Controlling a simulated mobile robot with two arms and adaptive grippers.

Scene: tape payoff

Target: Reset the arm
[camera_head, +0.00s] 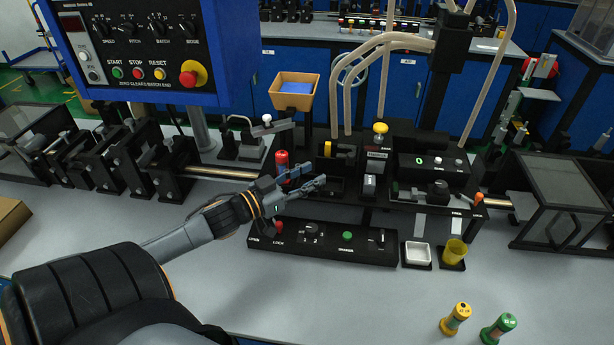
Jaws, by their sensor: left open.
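My left arm comes in from the lower left and reaches to the middle of the bench. My left gripper (300,187) is open and holds nothing that I can see. It hovers above the left part of the black control panel (340,255), close to a red cylinder (281,163) on the machine. The panel carries a red lever knob, a dial, a green button and a small switch. My right gripper is not in view.
A blue control box (140,50) hangs at the upper left. A white tray (417,244) and a yellow cup (455,252) stand right of the panel. The front middle bench is clear.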

